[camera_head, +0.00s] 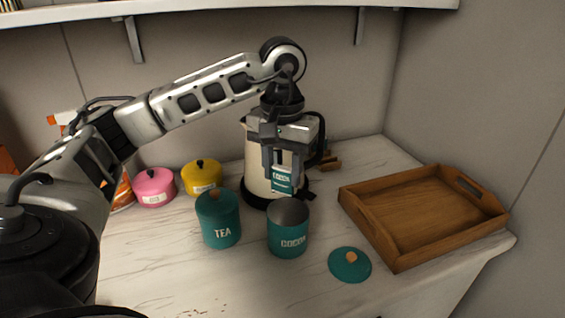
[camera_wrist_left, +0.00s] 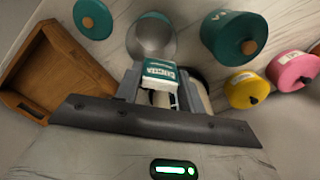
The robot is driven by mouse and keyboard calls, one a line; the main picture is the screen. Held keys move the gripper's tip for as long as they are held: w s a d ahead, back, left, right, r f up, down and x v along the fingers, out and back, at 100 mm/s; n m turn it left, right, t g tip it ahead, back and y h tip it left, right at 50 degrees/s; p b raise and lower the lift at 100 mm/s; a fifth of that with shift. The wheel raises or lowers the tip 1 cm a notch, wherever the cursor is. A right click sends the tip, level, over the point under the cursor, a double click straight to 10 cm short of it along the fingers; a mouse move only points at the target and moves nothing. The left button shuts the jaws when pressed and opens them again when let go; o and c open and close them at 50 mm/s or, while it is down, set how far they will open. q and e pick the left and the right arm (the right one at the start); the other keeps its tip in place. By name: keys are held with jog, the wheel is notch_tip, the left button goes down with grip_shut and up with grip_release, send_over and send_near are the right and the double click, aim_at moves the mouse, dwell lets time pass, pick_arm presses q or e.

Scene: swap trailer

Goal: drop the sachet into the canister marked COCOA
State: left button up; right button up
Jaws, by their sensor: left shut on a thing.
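My left gripper (camera_head: 283,162) is shut on a small teal and white sachet (camera_head: 283,180). It holds the sachet upright in front of the cream kettle, just above and behind the open rim of the teal COCOA canister (camera_head: 288,240). The left wrist view also shows the sachet (camera_wrist_left: 159,72) between the fingers, with the open canister (camera_wrist_left: 152,36) beyond it. The canister's lid (camera_head: 350,265), teal with a wooden knob, lies on the counter to its right. The canister's floor is hidden in the head view. My right gripper is not in view.
A lidded teal TEA canister (camera_head: 218,220) stands close left of the COCOA one. A cream kettle (camera_head: 256,172) stands behind. Pink (camera_head: 154,188) and yellow (camera_head: 201,177) lidded canisters are at the back left. A wooden tray (camera_head: 395,253) lies at the right. The front counter is mostly clear.

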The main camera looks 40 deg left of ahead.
pick_arm(q)
jog(key=shift+f, duration=0.15)
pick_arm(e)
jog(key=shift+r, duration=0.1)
pick_arm(q)
jog(key=o, duration=1)
jog(key=shift+o, duration=0.2)
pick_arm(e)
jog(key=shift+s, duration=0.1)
pick_arm(q)
jog(key=shift+r, duration=0.25)
notch_tip(320, 180, up, 11)
jog(key=p, duration=0.4)
notch_tip(320, 180, up, 4)
send_over(282, 168)
jog(key=shift+r+b, duration=0.2)
jog(key=shift+b, duration=0.2)
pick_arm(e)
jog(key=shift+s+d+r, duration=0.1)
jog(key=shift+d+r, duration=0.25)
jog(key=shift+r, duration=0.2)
